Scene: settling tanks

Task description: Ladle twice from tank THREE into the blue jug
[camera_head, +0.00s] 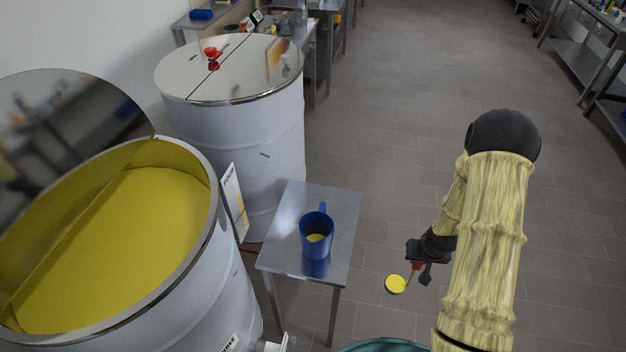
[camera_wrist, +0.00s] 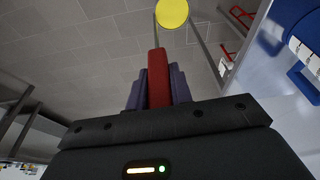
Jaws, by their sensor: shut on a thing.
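The near tank (camera_head: 205,285) at the left stands open, its lid tilted up, with yellow liquid (camera_head: 130,240) inside. A label low on its front is partly cut off and seems to end in "REE". The blue jug (camera_head: 305,238) stands upright on a small steel table and has some yellow liquid in it. My gripper (camera_head: 418,262) is shut on the ladle's red handle, also seen in the wrist view (camera_wrist: 158,80). The ladle's cup (camera_head: 396,284) shows a yellow surface and is held right of the table, apart from the jug. The cup also shows in the wrist view (camera_wrist: 172,13).
A second tank (camera_head: 240,140) behind has its lid shut, with a red knob (camera_head: 212,54) on top. A sign (camera_head: 234,200) stands between the tanks. The small table (camera_head: 285,255) has bare steel around the jug. Open floor (camera_head: 390,110) lies behind and to the right.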

